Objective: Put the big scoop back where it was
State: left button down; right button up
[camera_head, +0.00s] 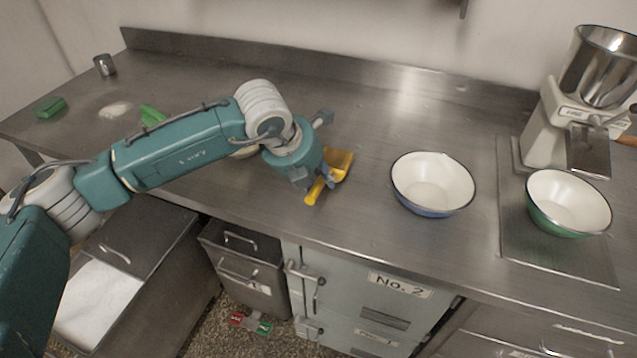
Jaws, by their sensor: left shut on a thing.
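A yellow scoop (341,163) is at the middle of the steel counter (400,105), left of the blue-rimmed bowl. Its yellow handle (315,191) points toward the counter's front edge. My left gripper (322,178) is shut on the scoop near the handle, and its wrist hides part of it. I cannot tell whether the scoop touches the counter. A green object (152,115) behind my left arm is partly hidden, and I cannot tell what it is. My right gripper is not in view.
A white bowl with blue outside (432,184) and a green bowl (567,203) stand to the right. The green one is by a grinder-like machine (562,125). A metal cup (104,65) and green block (50,107) are far left. An open bin (95,300) holds white material below.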

pick_arm(q)
jog(key=shift+f, duration=1.1)
jog(key=c, duration=1.5)
grip_release()
jog(key=shift+r, duration=0.1)
jog(key=b+v, duration=0.3)
jog(key=v, duration=0.9)
